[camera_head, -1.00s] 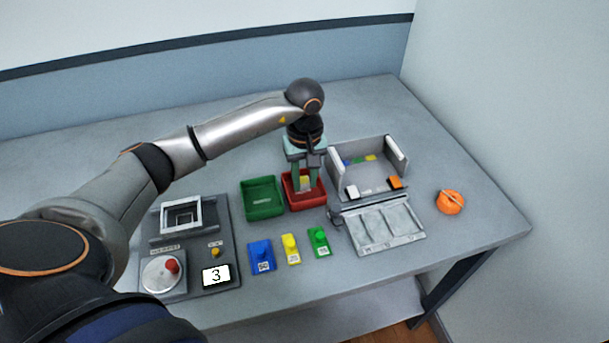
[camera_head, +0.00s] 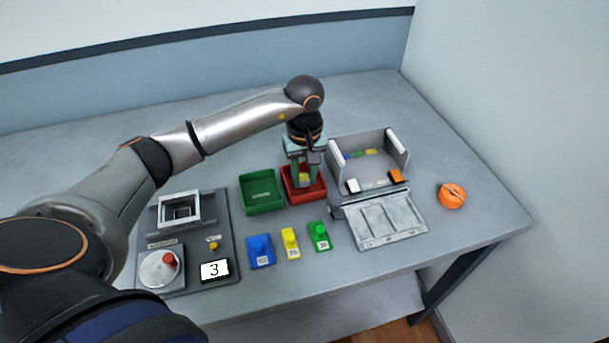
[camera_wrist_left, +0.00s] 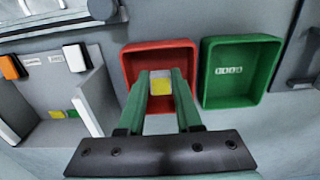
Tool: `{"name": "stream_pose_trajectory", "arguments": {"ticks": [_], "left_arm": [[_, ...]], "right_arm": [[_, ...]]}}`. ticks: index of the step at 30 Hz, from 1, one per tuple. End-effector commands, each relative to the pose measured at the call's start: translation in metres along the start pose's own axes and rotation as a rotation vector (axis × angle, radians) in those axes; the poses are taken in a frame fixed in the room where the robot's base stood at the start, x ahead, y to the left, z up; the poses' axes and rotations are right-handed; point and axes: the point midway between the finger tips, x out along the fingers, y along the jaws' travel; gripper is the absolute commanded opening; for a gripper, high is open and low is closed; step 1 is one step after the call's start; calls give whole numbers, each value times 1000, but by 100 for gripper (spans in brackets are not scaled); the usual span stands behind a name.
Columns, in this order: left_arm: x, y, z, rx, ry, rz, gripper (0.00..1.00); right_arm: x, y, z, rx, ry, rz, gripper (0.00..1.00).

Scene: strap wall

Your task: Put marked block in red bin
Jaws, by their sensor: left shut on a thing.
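The red bin (camera_head: 319,192) stands near the middle of the table, and it also shows in the left wrist view (camera_wrist_left: 184,48). My left gripper (camera_head: 304,179) points down into the red bin. It is shut on a yellow and white block (camera_wrist_left: 161,86), held between the green fingers inside the outline of the bin. The block's yellow part also shows between the fingers in the head view (camera_head: 304,180). I cannot tell whether the block touches the bin floor, and no mark on it is readable. My right gripper is not in view.
A green bin (camera_head: 262,207) stands left of the red bin. In front are a blue (camera_head: 261,251), a yellow (camera_head: 290,243) and a green piece (camera_head: 318,236). A grey open box (camera_head: 370,165) is at right, and an orange round object (camera_head: 451,196) lies farther right. A panel (camera_head: 214,270) reads 3.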

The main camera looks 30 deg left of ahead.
Motion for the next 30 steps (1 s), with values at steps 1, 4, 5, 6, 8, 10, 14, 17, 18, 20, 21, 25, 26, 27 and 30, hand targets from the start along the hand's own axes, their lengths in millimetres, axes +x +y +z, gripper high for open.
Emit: {"name": "stream_pose_trajectory", "arguments": {"ticks": [1, 4, 5, 6, 8, 10, 14, 17, 18, 20, 21, 25, 26, 27, 30], "left_arm": [[0, 0, 0, 0, 0, 1, 0], [0, 0, 0, 0, 0, 1, 0], [0, 0, 0, 0, 0, 0, 0], [0, 0, 0, 0, 0, 0, 0], [0, 0, 0, 0, 0, 0, 0], [0, 0, 0, 0, 0, 0, 0], [1, 0, 0, 0, 1, 0, 0], [2, 0, 0, 0, 1, 0, 0], [3, 0, -1, 0, 1, 1, 0], [3, 0, -1, -1, 1, 1, 0], [3, 0, -1, -1, 1, 1, 0], [3, 0, 0, -1, 1, 1, 0], [3, 0, 0, -1, 1, 1, 0], [3, 0, 0, -1, 1, 0, 0], [3, 0, 0, -1, 1, 0, 45]], "right_arm": [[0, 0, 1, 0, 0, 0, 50], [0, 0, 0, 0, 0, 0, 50], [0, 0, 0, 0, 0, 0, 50], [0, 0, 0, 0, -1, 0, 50], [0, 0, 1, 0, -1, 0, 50], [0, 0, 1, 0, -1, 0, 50], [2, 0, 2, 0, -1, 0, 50], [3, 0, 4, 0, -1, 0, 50], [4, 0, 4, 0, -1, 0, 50], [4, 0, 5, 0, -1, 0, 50], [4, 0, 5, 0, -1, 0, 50], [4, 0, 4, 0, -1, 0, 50], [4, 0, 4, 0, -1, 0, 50], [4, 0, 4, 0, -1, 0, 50], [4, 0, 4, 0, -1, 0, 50]]}}
